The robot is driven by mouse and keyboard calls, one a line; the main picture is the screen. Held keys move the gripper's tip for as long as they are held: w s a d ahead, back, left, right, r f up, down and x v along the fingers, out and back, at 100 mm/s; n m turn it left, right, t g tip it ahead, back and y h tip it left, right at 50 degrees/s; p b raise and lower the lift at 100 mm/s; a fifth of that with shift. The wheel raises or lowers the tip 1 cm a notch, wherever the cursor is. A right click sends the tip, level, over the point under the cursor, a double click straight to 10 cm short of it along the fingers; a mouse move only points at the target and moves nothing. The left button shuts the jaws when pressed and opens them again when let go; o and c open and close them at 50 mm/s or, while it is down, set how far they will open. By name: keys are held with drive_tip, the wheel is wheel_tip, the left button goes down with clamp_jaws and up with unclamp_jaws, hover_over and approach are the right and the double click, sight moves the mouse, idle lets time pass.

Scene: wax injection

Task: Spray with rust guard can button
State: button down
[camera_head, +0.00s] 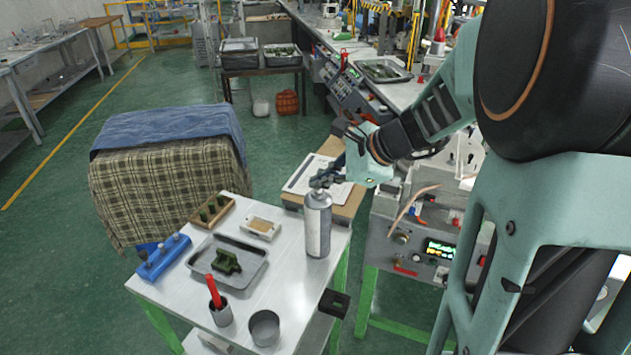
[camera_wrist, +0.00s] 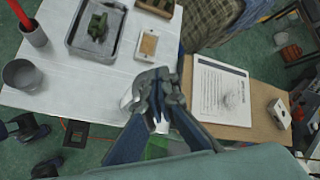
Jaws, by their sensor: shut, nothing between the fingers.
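The rust guard can (camera_head: 318,226) is a grey-white spray can standing upright near the right edge of the small white table (camera_head: 285,190). My gripper (camera_head: 325,180) is shut at the can's top, with its fingertips over the button, which they hide. In the wrist view my gripper (camera_wrist: 157,92) shows from above with its fingers together. Only a pale sliver of the can (camera_wrist: 127,99) shows beside the fingers there. I cannot tell whether the fingertips press the button.
A metal tray (camera_head: 259,262) with a green part (camera_head: 226,262) lies on the table. A metal cup (camera_head: 264,328), a cup with a red handle (camera_head: 215,290), a blue holder (camera_head: 163,257) and a wooden tray (camera_head: 229,204) stand around it. A clipboard (camera_head: 300,177) lies behind; the control machine (camera_head: 410,240) stands right.

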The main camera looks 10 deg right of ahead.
drive_tip(key=shift+r, duration=0.2)
wheel_tip(320, 180, up, 6)
drive_tip(key=p, duration=0.5)
idle(0.6)
